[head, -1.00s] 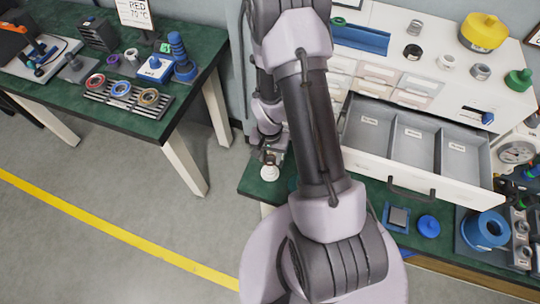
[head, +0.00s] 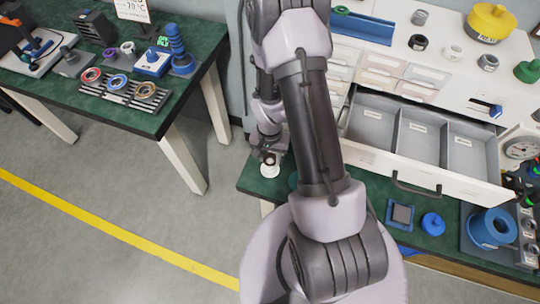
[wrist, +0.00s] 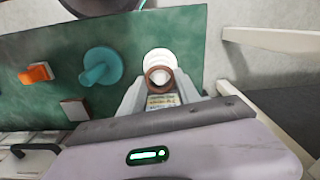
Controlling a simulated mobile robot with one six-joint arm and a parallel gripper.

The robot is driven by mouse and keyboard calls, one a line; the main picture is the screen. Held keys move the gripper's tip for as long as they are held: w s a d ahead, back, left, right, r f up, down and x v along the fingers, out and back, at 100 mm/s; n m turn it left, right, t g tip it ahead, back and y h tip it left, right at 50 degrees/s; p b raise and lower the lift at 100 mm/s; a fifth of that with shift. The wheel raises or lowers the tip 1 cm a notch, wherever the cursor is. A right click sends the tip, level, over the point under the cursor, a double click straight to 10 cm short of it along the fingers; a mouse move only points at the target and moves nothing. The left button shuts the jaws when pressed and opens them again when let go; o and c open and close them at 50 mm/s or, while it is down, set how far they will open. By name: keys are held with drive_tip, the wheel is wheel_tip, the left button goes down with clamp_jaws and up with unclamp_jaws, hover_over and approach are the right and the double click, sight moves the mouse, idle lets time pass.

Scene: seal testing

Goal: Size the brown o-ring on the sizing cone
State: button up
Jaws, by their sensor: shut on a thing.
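In the wrist view a brown o-ring (wrist: 147,76) sits at the tips of my gripper (wrist: 160,87), which is shut on it. The white stepped sizing cone (wrist: 158,56) is directly beyond the ring, on the green bench top. White shows through the ring's middle; I cannot tell whether the ring is around the cone's tip or just above it. In the head view the white cone (head: 270,170) stands near the bench's left edge, just below my gripper (head: 269,157). The ring cannot be made out there.
A teal flanged peg (wrist: 100,67) and an orange block (wrist: 36,73) are left of the cone. An open drawer with compartments (head: 418,173) juts over the bench on the right. The left table holds a rack (head: 119,96) with red, blue and brown rings.

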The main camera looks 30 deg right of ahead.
drive_tip(key=shift+f+b, duration=1.05)
drive_tip(key=shift+f, duration=0.2)
drive_tip(key=o, duration=1.4)
drive_tip(key=shift+r, duration=0.2)
wheel_tip(320, 180, up, 9)
drive_tip(key=p, duration=0.6)
drive_tip(key=shift+f, duration=0.1)
